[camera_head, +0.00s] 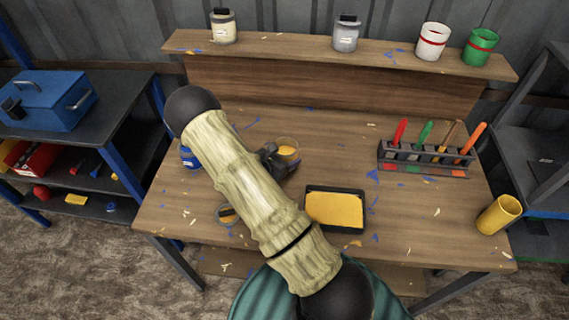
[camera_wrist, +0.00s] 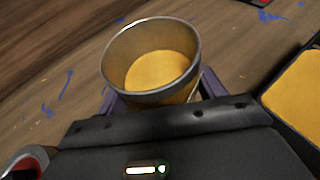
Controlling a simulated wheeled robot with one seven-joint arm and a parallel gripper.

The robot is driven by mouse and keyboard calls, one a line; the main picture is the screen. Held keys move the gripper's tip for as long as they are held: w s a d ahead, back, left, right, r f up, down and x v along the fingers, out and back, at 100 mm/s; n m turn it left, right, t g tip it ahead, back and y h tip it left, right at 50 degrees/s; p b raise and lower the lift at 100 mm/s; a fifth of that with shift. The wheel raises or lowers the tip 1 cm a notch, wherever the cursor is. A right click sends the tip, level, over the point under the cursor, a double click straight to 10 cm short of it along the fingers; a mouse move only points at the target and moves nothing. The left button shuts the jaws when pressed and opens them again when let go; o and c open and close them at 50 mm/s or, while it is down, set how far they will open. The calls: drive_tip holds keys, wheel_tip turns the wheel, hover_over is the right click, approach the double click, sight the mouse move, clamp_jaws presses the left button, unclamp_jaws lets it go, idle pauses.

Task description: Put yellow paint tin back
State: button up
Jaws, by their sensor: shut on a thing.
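The yellow paint tin (camera_wrist: 150,72) is an open metal tin with yellow paint inside, upright or slightly tilted in the wrist view. It also shows, small and partly hidden, in the head view (camera_head: 287,152), over the middle of the workbench. My gripper (camera_wrist: 160,96) is shut on the tin, its fingers around the sides below the rim. In the head view my gripper (camera_head: 272,158) is dark and partly behind my arm. I cannot tell whether the tin touches the bench. A raised back shelf (camera_head: 275,48) runs along the bench's far edge.
The shelf holds a cream jar (camera_head: 223,27), grey jar (camera_head: 346,36), white tin with a red band (camera_head: 432,42) and green tin (camera_head: 480,46). On the bench (camera_head: 420,225) are a yellow paint tray (camera_head: 335,209), a brush rack (camera_head: 424,160), a yellow cylinder (camera_head: 497,215) and a blue container (camera_head: 189,158).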

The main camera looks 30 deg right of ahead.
drive_tip(key=shift+f+p, duration=0.3)
drive_tip(key=shift+f, duration=1.65)
drive_tip(key=shift+f, duration=0.1)
drive_tip(key=shift+f, duration=0.1)
drive_tip(key=o, duration=1.3)
drive_tip(key=shift+o, duration=0.2)
